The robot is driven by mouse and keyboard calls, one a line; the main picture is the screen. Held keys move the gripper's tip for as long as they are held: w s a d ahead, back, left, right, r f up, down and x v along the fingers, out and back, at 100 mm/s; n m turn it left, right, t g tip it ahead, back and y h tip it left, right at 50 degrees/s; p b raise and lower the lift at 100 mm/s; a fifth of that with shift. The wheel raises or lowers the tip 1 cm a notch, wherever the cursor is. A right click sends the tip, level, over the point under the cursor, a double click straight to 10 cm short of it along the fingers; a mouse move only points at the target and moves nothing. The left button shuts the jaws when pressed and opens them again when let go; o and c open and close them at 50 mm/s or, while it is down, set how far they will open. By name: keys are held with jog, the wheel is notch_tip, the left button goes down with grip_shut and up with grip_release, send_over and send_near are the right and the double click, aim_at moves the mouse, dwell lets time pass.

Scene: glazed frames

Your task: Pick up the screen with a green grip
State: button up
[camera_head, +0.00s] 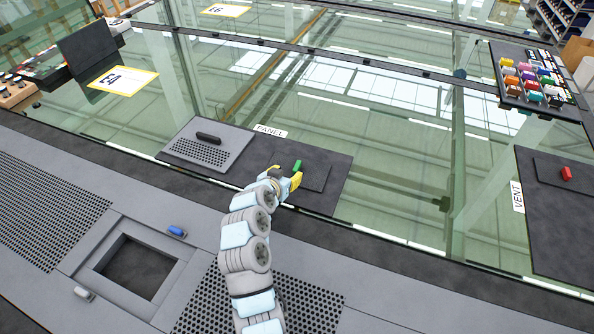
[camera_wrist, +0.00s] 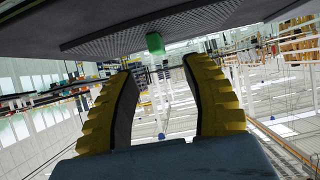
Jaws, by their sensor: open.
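The screen with the green grip is a dark flat plate (camera_head: 315,177) on the black panel beside the PANEL label. Its green grip (camera_head: 297,166) stands up near the plate's left side, just beyond my gripper (camera_head: 288,177). In the wrist view the green grip (camera_wrist: 155,43) hangs from the perforated screen (camera_wrist: 190,30) at the top. There it lies ahead of my gripper (camera_wrist: 160,68), in line with the gap between the yellow fingers. The fingers are apart with nothing between them. My gripper partly hides the plate's near left part in the head view.
A grey perforated screen with a black grip (camera_head: 208,138) lies to the left. A red grip (camera_head: 566,173) is on the VENT panel (camera_head: 560,225) at right. A square opening (camera_head: 135,265) has blue (camera_head: 177,231) and white (camera_head: 83,293) pieces beside it. Glass (camera_head: 380,140) spreads beyond.

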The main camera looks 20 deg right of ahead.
aim_at(296, 167)
jog(key=shift+x, duration=4.15)
jog(key=shift+d+r, duration=0.1)
jog(key=shift+d, duration=0.05)
grip_shut()
